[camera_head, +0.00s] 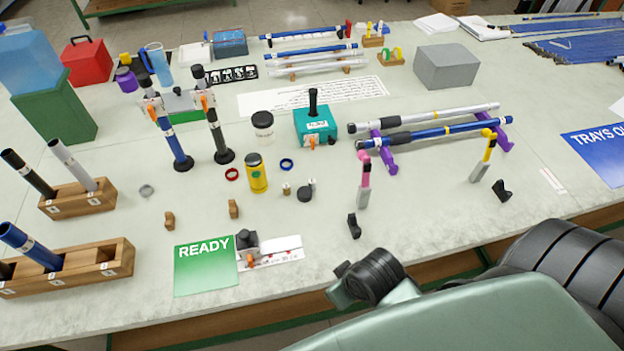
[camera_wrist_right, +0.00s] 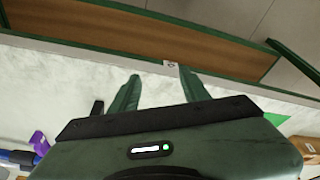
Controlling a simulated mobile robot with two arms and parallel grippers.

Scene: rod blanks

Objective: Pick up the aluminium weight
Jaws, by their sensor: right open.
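A small silvery cylinder (camera_head: 312,184), which looks like the aluminium weight, stands on the table right of the yellow canister (camera_head: 257,173). A small brass-coloured piece (camera_head: 287,188) and a dark round piece (camera_head: 305,194) are close beside it. My right gripper (camera_wrist_right: 160,88) is open and empty in the right wrist view, its two green fingers apart over the table near its edge. The weight cannot be made out in that view. In the head view my right arm comes in at the lower right; its fingers are not clear there. My left gripper is not in view.
A blue ring (camera_head: 287,164) and a teal box (camera_head: 315,128) are behind the weight. Pink-handled (camera_head: 364,180) and yellow-handled (camera_head: 485,158) tools stand to its right. A green READY mat (camera_head: 205,267) lies front left. The table in front of the weight is mostly clear.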

